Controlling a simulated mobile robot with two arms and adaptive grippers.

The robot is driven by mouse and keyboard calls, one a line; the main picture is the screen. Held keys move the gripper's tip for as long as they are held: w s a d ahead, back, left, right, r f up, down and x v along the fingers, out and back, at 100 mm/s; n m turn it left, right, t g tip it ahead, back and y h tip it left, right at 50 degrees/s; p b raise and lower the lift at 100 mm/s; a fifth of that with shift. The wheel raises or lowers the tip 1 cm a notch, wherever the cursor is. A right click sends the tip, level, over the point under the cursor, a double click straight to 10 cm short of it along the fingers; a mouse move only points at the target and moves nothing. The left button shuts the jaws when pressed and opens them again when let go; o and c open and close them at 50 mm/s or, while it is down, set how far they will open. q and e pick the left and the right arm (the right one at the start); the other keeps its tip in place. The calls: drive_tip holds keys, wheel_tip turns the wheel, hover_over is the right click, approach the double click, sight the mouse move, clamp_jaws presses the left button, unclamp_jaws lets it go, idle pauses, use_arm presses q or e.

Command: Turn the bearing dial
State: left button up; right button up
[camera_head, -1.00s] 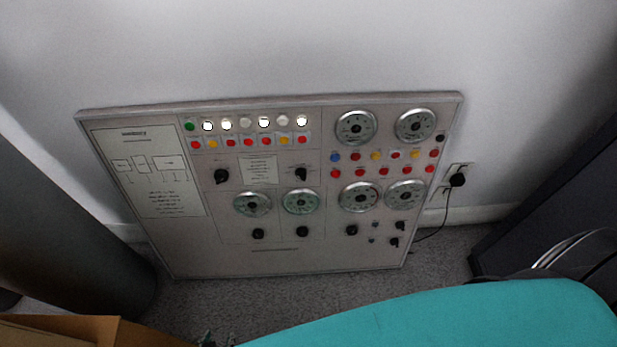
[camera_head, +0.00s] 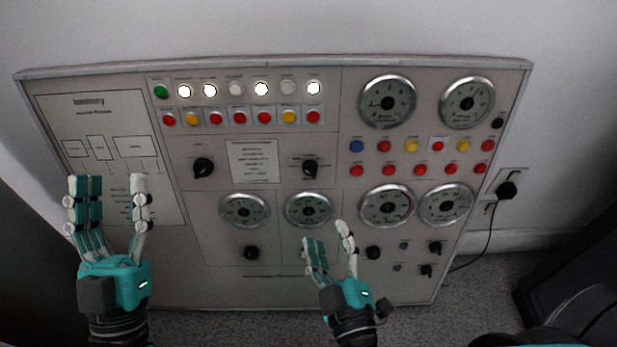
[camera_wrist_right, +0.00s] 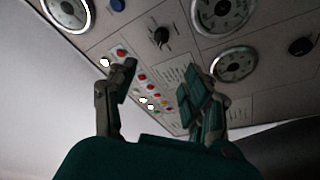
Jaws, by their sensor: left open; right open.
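A grey control panel (camera_head: 290,276) leans against the wall and carries several black knobs. Two pointer knobs are at mid height, one on the left (camera_head: 203,167) and one on the right (camera_head: 310,168). Lower knobs sit under the gauges, one on the left (camera_head: 251,253) and one further right (camera_head: 373,252). I cannot tell which one is the bearing dial; the labels are too small. My right gripper (camera_head: 326,238) is open and empty in front of the lower middle. In the right wrist view, a pointer knob (camera_wrist_right: 158,36) shows beyond its fingers. My left gripper (camera_head: 105,190) is open and empty before the diagram.
Several round gauges, such as the upper one (camera_head: 387,101), and rows of coloured buttons and lamps cover the panel. A black plug (camera_head: 506,190) with a cable is at the right wall. Dark furniture (camera_head: 570,240) stands at the right. Carpet (camera_head: 480,290) shows below.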

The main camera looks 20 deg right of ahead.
drive_tip(key=p, duration=0.1)
approach(308, 172)
drive_tip(key=w, duration=0.8)
drive_tip(key=shift+d+r, duration=0.1)
drive_tip(key=shift+d, duration=0.25)
use_arm(q)
drive_tip(key=shift+w+d+f+g+y, duration=0.1)
drive_tip(key=shift+w+f+g+y, duration=0.1)
drive_tip(key=shift+w+f+g, duration=0.45)
drive_tip(key=shift+w+a+f+g+y, duration=0.1)
drive_tip(key=shift+w+f+g+y, duration=0.2)
drive_tip(key=shift+f, duration=0.45)
drive_tip(key=shift+w+d+f+g+y, duration=0.1)
drive_tip(key=shift+w+f+g, duration=0.4)
drive_tip(key=shift+f+g, duration=0.2)
use_arm(e)
drive_tip(key=shift+w, duration=0.65)
clamp_jaws()
